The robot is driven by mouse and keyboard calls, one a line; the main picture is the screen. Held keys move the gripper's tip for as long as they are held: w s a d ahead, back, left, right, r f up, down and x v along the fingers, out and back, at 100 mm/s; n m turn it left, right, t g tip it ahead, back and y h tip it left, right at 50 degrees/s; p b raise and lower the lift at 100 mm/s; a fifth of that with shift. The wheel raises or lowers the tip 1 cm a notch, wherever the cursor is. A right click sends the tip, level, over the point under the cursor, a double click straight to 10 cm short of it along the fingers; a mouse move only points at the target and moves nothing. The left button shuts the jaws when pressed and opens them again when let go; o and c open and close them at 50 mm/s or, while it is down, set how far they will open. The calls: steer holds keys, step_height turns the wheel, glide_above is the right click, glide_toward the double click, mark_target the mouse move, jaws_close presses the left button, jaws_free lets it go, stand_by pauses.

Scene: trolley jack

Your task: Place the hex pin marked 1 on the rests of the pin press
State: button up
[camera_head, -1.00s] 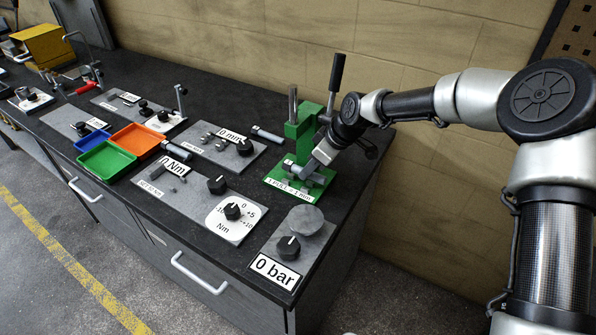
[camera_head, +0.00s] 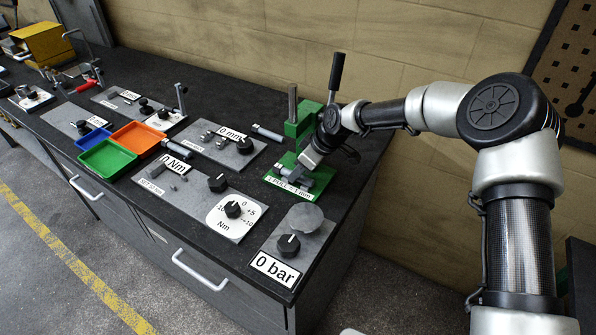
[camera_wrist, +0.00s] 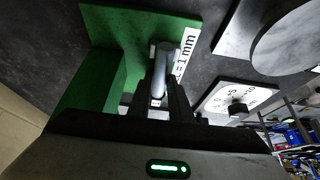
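The green pin press (camera_head: 300,180) stands at the bench's right end, with an upright post and a black-handled lever. A grey hex pin (camera_wrist: 163,66) lies at the press, over its green base, in the wrist view. I cannot read a number on it. My gripper (camera_wrist: 160,92) is low at the press, its dark fingers close on both sides of the pin's near end, and appears shut on it. In the head view my gripper (camera_head: 305,164) partly hides the rests. I cannot tell whether the pin touches them.
Another pin (camera_head: 267,132) lies left of the press, and one more (camera_head: 176,149) lies by the orange tray (camera_head: 138,137). A green tray (camera_head: 107,157) stands beside it. Dial panels fill the front, including the 0 bar plate (camera_head: 276,269). The wall is close behind the press.

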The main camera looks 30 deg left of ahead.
steer(key=o, duration=0.4)
steer(key=shift+r, duration=0.15)
steer(key=v, duration=1.2)
